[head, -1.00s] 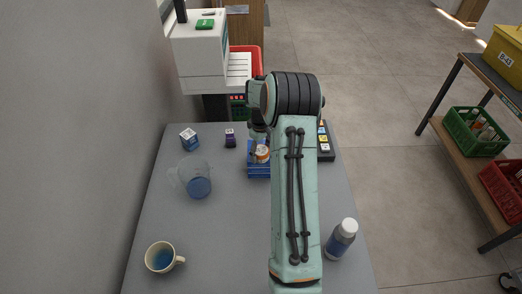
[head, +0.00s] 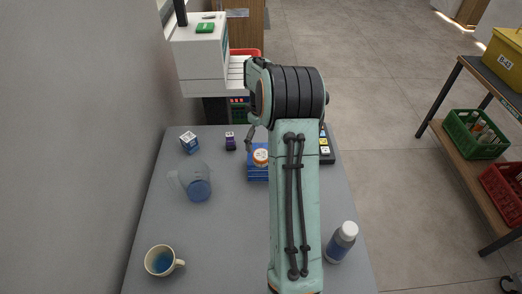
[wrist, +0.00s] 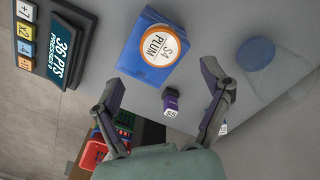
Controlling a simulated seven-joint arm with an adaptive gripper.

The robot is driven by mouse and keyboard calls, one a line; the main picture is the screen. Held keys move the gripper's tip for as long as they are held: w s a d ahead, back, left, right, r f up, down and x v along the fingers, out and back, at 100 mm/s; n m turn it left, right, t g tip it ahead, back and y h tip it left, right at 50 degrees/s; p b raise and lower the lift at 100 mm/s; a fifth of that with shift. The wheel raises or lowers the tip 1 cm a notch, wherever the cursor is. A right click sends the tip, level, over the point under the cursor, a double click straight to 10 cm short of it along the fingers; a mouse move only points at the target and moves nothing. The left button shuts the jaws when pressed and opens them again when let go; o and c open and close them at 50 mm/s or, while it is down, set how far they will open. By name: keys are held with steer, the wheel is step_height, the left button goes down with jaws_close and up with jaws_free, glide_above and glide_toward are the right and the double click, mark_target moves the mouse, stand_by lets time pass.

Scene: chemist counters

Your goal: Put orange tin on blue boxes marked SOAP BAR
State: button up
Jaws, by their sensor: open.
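The orange tin (head: 261,157), with a white lid marked S4 PLUM, rests on the blue boxes (head: 257,175) near the table's far side. In the wrist view the tin (wrist: 165,46) sits on top of the blue box (wrist: 133,48), close to one edge. The boxes' SOAP BAR marking cannot be read. My gripper (wrist: 163,74) is open and empty, with its fingers apart from the tin. In the head view only part of a finger shows behind my arm, above and to the left of the tin.
A small purple box (head: 230,141), a blue and white box (head: 189,142) and a clear jug (head: 196,184) stand left of the boxes. A mug (head: 160,261) and a bottle (head: 341,242) stand nearer. A keypad (head: 326,147) lies to the right.

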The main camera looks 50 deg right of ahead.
mark_target(260, 155)
step_height(260, 155, up, 6)
steer(key=f, duration=0.1)
steer(key=s+a+r+n, duration=0.1)
steer(key=s+a+r, duration=0.25)
steer(key=a, duration=0.65)
steer(key=s+a+r, duration=0.3)
steer(key=a+r, duration=0.1)
steer(key=a, duration=0.6)
steer(key=s+a+f+y, duration=0.1)
steer(key=s+a+f, duration=0.2)
steer(key=s+a, duration=0.8)
steer(key=s, duration=0.3)
steer(key=shift+s+a+f, duration=0.25)
